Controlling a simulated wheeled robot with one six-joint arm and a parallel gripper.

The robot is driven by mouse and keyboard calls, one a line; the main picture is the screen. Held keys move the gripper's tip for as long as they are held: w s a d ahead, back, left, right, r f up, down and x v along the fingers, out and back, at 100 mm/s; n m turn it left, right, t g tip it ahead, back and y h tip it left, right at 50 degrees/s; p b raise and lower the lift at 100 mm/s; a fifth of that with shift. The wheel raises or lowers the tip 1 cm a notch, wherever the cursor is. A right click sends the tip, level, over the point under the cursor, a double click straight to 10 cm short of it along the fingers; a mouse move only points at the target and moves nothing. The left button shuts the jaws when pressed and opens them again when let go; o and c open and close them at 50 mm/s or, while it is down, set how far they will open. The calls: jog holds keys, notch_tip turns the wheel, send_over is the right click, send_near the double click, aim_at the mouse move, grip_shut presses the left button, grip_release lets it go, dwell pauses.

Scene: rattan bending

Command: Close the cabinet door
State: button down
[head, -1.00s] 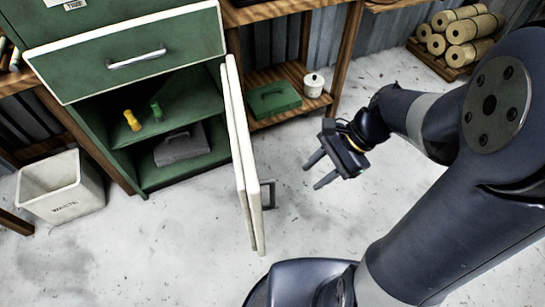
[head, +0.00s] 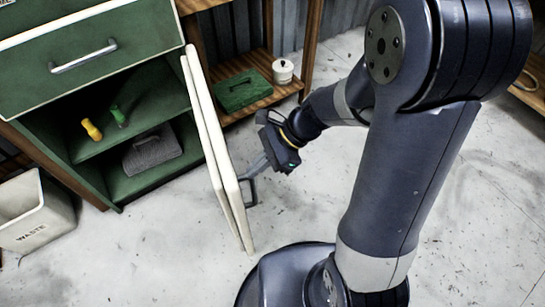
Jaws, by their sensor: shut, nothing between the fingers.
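The green cabinet (head: 112,188) stands at the left, with its lower compartment uncovered. Its door (head: 216,150) stands wide open on the right side of the compartment, seen almost edge-on with pale edges. A dark bar handle (head: 249,190) sticks out from the door's right-hand face. My gripper (head: 256,166) is shut and empty on the right side of the door, close to the handle. I cannot tell whether the fingers touch the handle or the door.
Yellow (head: 92,130) and green (head: 118,115) handled tools and a grey case (head: 152,150) are inside the cabinet. A closed drawer (head: 90,60) is above. A waste bin (head: 37,212) stands left. A green box (head: 242,90) and white pot (head: 283,71) sit on the shelf behind.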

jog(key=shift+s+a, duration=0.2)
jog(key=shift+a, duration=0.3)
jog(key=shift+s+a, duration=0.15)
jog(key=shift+a, duration=0.3)
